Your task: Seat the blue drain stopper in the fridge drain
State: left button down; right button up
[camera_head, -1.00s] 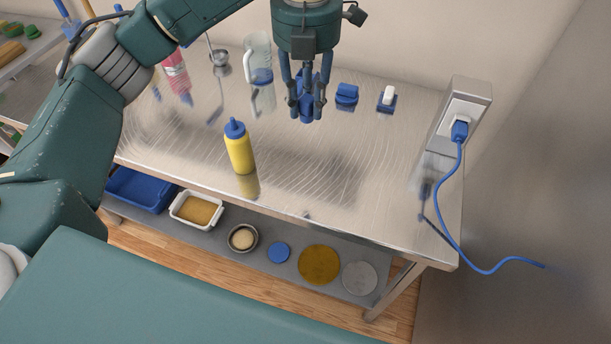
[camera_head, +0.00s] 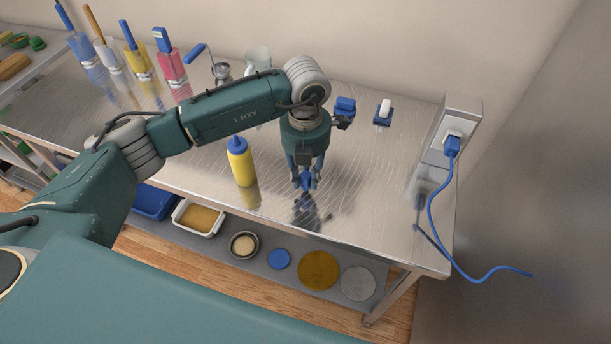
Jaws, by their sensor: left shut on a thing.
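My left gripper (camera_head: 305,184) points down over the steel table, near its front edge. It is shut on a small blue thing (camera_head: 306,178), which looks like the blue drain stopper; the fingers hide much of it. A dark blurred reflection lies on the steel below it. The fridge drain cannot be made out in this view. My right gripper is not in view.
A yellow squeeze bottle (camera_head: 241,162) stands just left of my gripper. Blue and white small items (camera_head: 383,113) lie behind. An outlet box (camera_head: 453,135) with a blue cord (camera_head: 433,205) stands at the right. The table's (camera_head: 375,200) right front is clear.

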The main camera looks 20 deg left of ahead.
pick_arm(q)
jog(key=shift+f, duration=1.05)
jog(key=c, duration=1.4)
grip_release()
jog(key=shift+c, duration=0.2)
jog(key=shift+r, duration=0.1)
